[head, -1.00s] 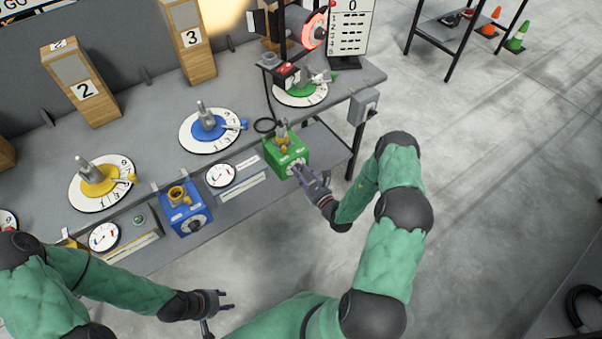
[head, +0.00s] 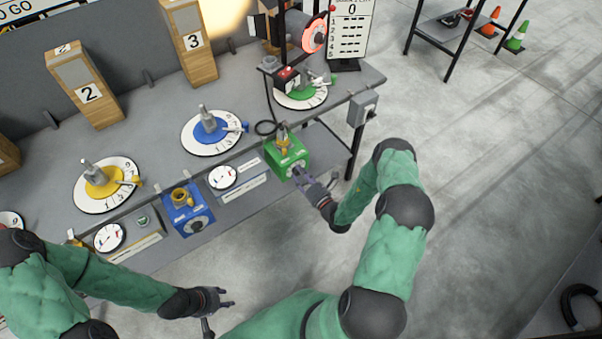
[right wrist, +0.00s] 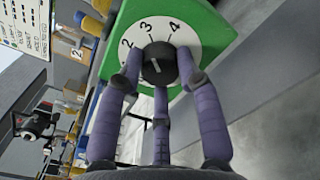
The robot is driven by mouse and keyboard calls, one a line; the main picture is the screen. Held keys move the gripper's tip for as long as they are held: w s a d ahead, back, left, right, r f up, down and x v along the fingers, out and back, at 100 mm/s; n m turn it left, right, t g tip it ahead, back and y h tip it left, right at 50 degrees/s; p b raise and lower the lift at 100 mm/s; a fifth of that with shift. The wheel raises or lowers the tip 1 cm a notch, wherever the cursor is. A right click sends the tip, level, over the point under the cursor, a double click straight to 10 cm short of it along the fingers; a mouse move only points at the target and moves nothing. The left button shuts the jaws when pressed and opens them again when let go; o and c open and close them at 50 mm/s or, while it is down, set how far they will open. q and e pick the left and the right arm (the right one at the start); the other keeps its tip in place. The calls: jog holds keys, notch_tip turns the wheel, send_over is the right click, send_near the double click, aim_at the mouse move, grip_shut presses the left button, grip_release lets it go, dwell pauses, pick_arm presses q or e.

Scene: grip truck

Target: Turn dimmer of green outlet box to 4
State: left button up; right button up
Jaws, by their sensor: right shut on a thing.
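The green outlet box (head: 287,153) is mounted at the front edge of the bench, with a yellow fitting on top. In the right wrist view the box (right wrist: 222,28) shows a white dial plate (right wrist: 205,45) with the numbers 2, 3 and 4 visible. The black dimmer knob (right wrist: 160,66) sits at its centre with a light mark on it; I cannot tell exactly which number it points at. My right gripper (head: 302,177) is at the front of the box, its fingers (right wrist: 158,75) shut around the knob. My left gripper (head: 216,312) is open and empty, low in front of the bench.
A blue outlet box (head: 187,211) hangs to the left on the bench front. Blue, yellow and green dial discs stand on the bench top (head: 150,148). Numbered wooden blocks (head: 88,88) stand at the back.

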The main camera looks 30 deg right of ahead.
jog(key=m, duration=0.2)
jog(key=m+p, duration=0.1)
jog(key=m, duration=0.1)
jog(key=shift+s+a+f+m, duration=0.15)
jog(key=shift+a+f+m, duration=0.05)
jog(key=shift+m, duration=2)
jog(key=shift+a+f, duration=0.1)
jog(key=shift+a, duration=0.05)
jog(key=o, duration=1.2)
jog(key=shift+c, duration=0.2)
jog(key=shift+d+r, duration=0.2)
jog(key=shift+s, duration=0.2)
jog(key=s, duration=1.1)
jog(key=shift+s+d, duration=0.25)
jog(key=shift+d, duration=0.15)
jog(key=shift+a, duration=0.1)
